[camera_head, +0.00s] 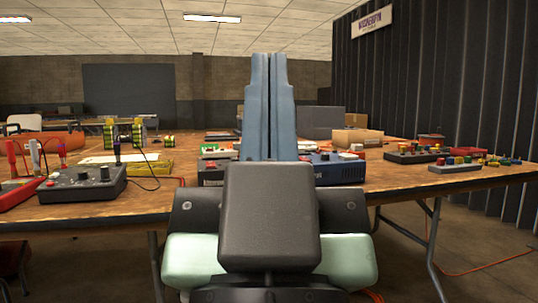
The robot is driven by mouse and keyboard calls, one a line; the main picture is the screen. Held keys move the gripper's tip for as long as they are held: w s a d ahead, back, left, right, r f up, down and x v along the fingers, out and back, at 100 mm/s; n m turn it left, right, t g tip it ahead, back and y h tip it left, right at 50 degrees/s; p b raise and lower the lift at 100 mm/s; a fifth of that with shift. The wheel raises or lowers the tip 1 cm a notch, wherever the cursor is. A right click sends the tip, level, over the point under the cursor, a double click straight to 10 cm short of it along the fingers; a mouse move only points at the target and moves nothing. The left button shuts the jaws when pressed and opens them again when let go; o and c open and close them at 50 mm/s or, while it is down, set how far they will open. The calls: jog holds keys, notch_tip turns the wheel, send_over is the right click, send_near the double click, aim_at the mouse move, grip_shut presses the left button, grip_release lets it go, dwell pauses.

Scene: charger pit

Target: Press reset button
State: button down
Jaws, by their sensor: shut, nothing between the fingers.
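My gripper (269,58) stands in the middle of the view, in front of the wooden table. Its two long blue-grey fingers are together, with nothing between them. I cannot tell which button is the reset button; no label is readable. A dark control box (88,187) with black knobs and a small red part sits at the table's left front. A blue box (340,170) sits just right of the fingers. A dark box with coloured buttons (413,153) and a grey strip with coloured buttons (456,167) sit farther right. My fingers and wrist hide the table's middle.
The wooden table (390,178) spans the view. Screwdriver-like tools (35,154) stand at the left, near a yellow-and-black device (124,134). A cardboard box (357,138) is behind the blue box. A dark corrugated wall (460,75) rises at the right.

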dwell(0.9)
notch_tip(320, 180, up, 57)
jog(key=p, duration=5.7)
jog(key=shift+w+a, duration=0.1)
